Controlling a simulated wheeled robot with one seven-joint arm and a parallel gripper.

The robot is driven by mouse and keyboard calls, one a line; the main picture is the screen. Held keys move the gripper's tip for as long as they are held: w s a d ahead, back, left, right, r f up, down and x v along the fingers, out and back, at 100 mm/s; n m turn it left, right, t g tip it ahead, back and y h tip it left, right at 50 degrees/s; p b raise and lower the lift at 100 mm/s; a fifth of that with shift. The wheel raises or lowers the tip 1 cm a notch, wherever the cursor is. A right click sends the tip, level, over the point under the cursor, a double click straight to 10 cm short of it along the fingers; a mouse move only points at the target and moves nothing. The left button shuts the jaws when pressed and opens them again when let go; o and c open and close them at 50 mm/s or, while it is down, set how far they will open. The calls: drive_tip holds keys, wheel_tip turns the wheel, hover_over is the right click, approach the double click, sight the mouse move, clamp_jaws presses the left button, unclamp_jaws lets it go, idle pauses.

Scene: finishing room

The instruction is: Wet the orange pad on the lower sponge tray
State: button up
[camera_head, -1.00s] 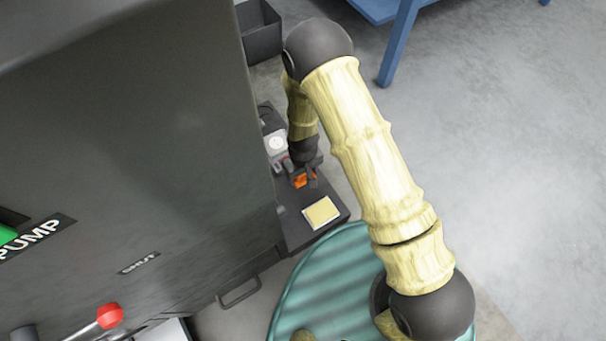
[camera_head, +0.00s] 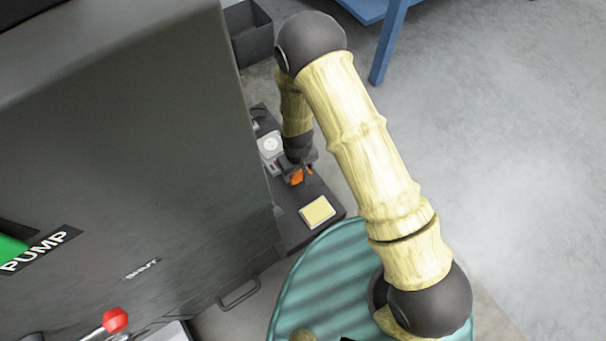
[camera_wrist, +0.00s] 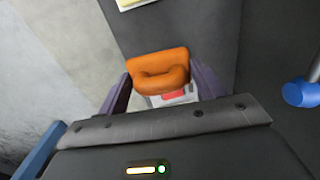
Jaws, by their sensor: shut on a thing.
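The orange pad (camera_wrist: 158,68), a rounded block with a loop-like ridge, sits between the fingers of my gripper (camera_wrist: 160,88) in the wrist view. My gripper is shut on it. In the head view the pad (camera_head: 296,177) shows small under my gripper (camera_head: 301,172), over the dark low bench beside the machine. Whether it touches the bench is unclear. A pale yellow sponge (camera_head: 317,211) in a light tray lies on the bench, nearer than the pad and apart from it. Its edge shows at the top of the wrist view (camera_wrist: 135,3).
The grey machine (camera_head: 130,150) with PUMP and SHUT labels and a red-knobbed lever (camera_head: 115,319) fills the left. A white-and-grey device (camera_head: 270,146) stands beside my gripper. A dark bin (camera_head: 250,40) and blue-legged table (camera_head: 390,45) stand behind. The floor at right is clear.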

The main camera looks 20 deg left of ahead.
drive_tip(key=w+d+r+m+p, duration=0.3)
drive_tip(key=w+d+r+p, duration=0.1)
drive_tip(key=d+r, duration=0.5)
drive_tip(key=w+d+r+m+p, duration=0.3)
drive_tip(key=w+d+r, duration=0.3)
drive_tip(key=d+r, duration=0.4)
drive_tip(key=w+d+r+m+p, duration=0.3)
drive_tip(key=w+d+r+p, duration=0.2)
drive_tip(key=d+r, duration=0.4)
drive_tip(key=shift+w+d+r+m+p, duration=0.15)
drive_tip(key=shift+w+d+m+p, duration=0.2)
drive_tip(key=shift+w+d, duration=0.35)
drive_tip(key=shift+s, duration=0.1)
